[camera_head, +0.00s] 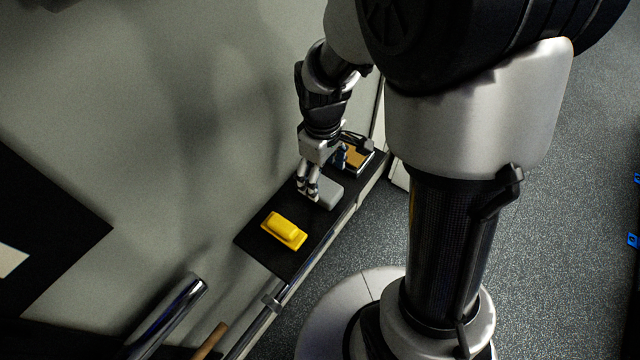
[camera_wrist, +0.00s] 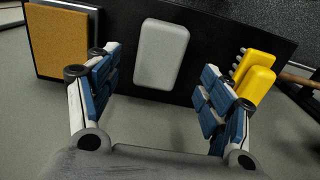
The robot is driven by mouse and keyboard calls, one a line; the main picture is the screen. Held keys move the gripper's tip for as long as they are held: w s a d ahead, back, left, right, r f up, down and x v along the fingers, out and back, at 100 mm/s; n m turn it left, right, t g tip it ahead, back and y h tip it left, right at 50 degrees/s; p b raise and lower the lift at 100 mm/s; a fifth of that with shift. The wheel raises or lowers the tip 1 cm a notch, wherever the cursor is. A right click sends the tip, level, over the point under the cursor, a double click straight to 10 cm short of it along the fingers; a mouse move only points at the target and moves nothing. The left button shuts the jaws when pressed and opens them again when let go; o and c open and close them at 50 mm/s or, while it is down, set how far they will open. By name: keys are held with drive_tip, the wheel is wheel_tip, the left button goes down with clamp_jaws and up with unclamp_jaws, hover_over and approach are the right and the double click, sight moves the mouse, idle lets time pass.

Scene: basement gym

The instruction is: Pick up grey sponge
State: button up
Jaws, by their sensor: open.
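The grey sponge (camera_head: 327,192) is a rounded light-grey block lying on a narrow black shelf (camera_head: 262,246) against the wall. In the wrist view the grey sponge (camera_wrist: 161,54) shows whole, lying beyond the fingertips and roughly centred between them. My gripper (camera_head: 308,193) is just beside the sponge in the head view and points down at the shelf. In the wrist view my gripper (camera_wrist: 158,88) has its two blue-padded fingers spread wide, with nothing between the pads. Whether a finger touches the sponge cannot be told.
A yellow brush-like block (camera_head: 284,229) lies on the shelf on one side of the sponge; it shows at right in the wrist view (camera_wrist: 254,80). A box with an orange-tan face (camera_wrist: 62,44) stands on the other side. A metal rail (camera_head: 272,298) runs near the shelf's front edge.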

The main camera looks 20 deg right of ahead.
sight(322, 186)
wheel_tip(322, 186, down, 6)
drive_tip(key=shift+r+b, duration=0.15)
drive_tip(key=shift+b, duration=1.1)
drive_tip(key=shift+r, duration=0.1)
drive_tip(key=c, duration=1)
